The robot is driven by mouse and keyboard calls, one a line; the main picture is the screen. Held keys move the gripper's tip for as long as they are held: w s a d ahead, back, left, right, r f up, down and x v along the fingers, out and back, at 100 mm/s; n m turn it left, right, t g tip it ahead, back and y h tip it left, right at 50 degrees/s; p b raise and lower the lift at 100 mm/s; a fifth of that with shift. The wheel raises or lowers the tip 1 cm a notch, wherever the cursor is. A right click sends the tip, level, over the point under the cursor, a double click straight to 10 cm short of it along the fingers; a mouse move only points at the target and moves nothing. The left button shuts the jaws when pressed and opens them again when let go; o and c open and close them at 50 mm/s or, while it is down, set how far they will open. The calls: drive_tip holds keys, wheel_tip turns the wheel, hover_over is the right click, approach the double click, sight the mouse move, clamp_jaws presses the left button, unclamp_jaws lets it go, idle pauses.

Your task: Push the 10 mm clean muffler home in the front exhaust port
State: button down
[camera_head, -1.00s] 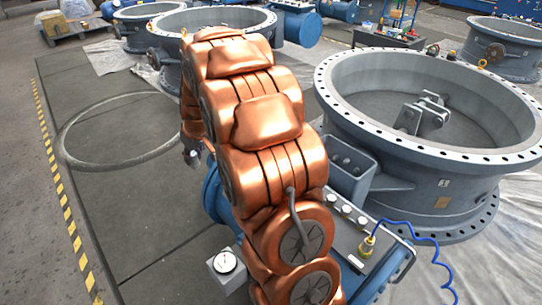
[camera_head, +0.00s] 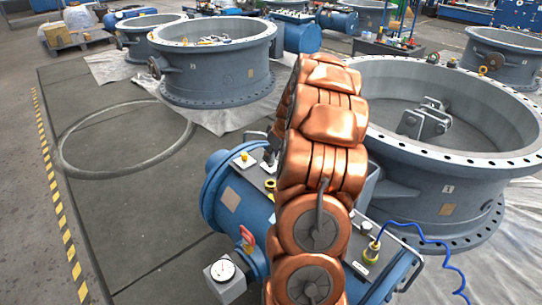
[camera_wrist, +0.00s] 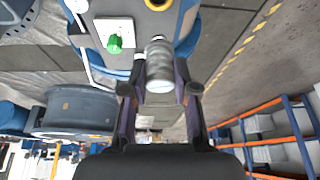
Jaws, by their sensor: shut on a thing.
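In the wrist view, my gripper (camera_wrist: 165,92) is shut on a grey metallic cylinder, the muffler (camera_wrist: 160,66). It sits between the two fingertips with its far end toward a grey plate (camera_wrist: 133,9) on the blue actuator. A round dark hole (camera_wrist: 158,4) shows in that plate at the top edge. I cannot tell whether the muffler touches a port. In the head view, the blue actuator (camera_head: 232,200) lies beside the large valve. My copper arm reaches over it and hides most of the gripper and the muffler.
A gauge box (camera_head: 224,277) and a red-yellow handle (camera_head: 247,240) are at the actuator's near side. A blue coiled hose (camera_head: 420,227) is at the right. A large flanged valve (camera_head: 440,180) stands behind my arm. The floor on the left is open around a ring (camera_head: 75,165).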

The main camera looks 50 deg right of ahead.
sight(273, 163)
drive_tip(key=shift+f+b, duration=0.45)
drive_tip(key=shift+f, duration=2.4)
drive_tip(key=shift+f+b, duration=0.5)
drive_tip(key=shift+f, duration=0.25)
drive_tip(key=shift+f+b, duration=0.2)
drive_tip(key=shift+b, duration=0.9)
drive_tip(key=shift+f+b, duration=1.05)
idle(1.3)
drive_tip(key=c, duration=0.8)
unclamp_jaws()
drive_tip(key=shift+o, duration=0.3)
drive_tip(key=o, duration=0.4)
